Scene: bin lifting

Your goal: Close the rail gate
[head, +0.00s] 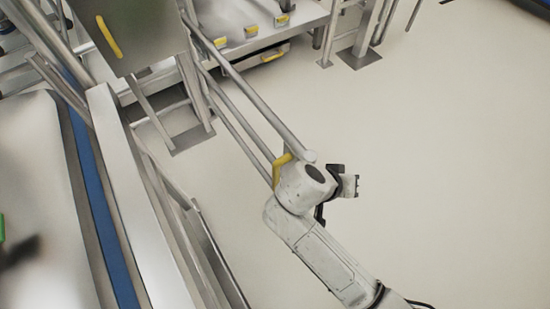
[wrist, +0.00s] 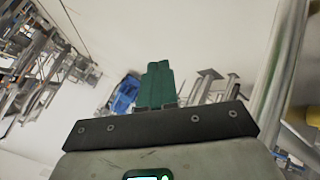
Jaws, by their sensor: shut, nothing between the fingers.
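The rail gate (head: 240,90) is a set of grey tubular bars. It runs from the posts at upper left out over the open floor, so it stands swung out. A yellow handle (head: 279,172) is at its near end, right beside my arm's wrist. My gripper (head: 357,186) is just right of the gate's end, its fingers pointing right, away from the handle. In the wrist view my gripper's green fingers (wrist: 156,85) are together and empty. A gate bar (wrist: 284,70) shows to their right, with a yellow part (wrist: 302,122) at the edge. Whether my wrist touches the handle is unclear.
A conveyor with a blue strip (head: 100,215) and a metal side rail (head: 140,200) lies on the left. A grey cabinet (head: 145,55) and a metal platform (head: 265,25) stand at the back. The pale floor (head: 430,130) on the right is clear.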

